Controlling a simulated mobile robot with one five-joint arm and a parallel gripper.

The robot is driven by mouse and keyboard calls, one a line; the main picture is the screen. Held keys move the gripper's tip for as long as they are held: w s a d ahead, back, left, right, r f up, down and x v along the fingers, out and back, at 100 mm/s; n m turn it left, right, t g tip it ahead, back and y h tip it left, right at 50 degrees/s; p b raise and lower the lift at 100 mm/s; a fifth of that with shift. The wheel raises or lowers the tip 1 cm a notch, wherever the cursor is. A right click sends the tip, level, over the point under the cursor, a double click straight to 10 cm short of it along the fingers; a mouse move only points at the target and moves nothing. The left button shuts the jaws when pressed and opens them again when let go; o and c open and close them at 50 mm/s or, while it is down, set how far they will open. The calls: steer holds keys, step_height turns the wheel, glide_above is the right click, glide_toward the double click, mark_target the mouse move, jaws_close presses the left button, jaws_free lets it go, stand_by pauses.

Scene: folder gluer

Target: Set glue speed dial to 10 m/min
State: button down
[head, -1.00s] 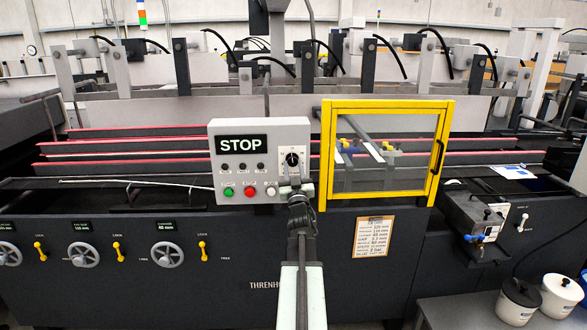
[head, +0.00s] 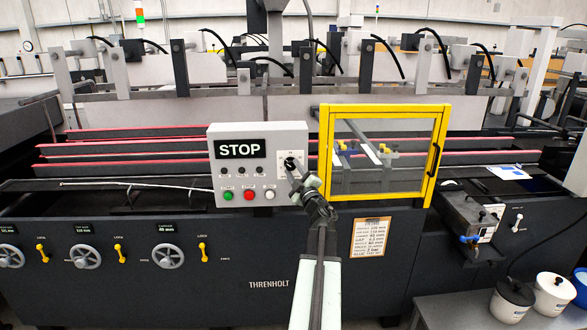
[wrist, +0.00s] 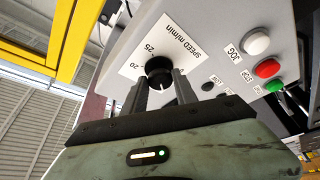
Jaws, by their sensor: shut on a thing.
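The black speed dial (head: 291,163) is at the right of the grey control box (head: 216,180). In the wrist view the dial (wrist: 157,66) sits on a white plate (wrist: 140,62) reading "SPEED m/min", with 20 and 25 visible. The other marks are hidden or unreadable. A white pointer line on the knob points down in this view, between the fingers. My gripper (wrist: 160,88) is shut on the dial, one finger on each side. In the head view my gripper (head: 296,174) reaches the dial from the lower right and covers part of it.
A STOP display (head: 240,147) and green (head: 228,195), red (head: 249,195) and white (head: 269,195) buttons are left of the dial. A yellow-framed guard (head: 437,160) stands close on the right. A job card (head: 367,238) hangs below it.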

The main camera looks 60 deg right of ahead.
steer(key=shift+r+n, duration=0.15)
steer(key=shift+n, duration=0.55)
steer(key=shift+y+p, duration=0.3)
steer(key=c, duration=1)
jaws_free()
steer(key=shift+o, duration=0.2)
steer(key=b+v, duration=0.1)
steer(key=v, duration=0.6)
steer(key=shift+s+a, duration=0.2)
steer(key=shift+s, duration=0.1)
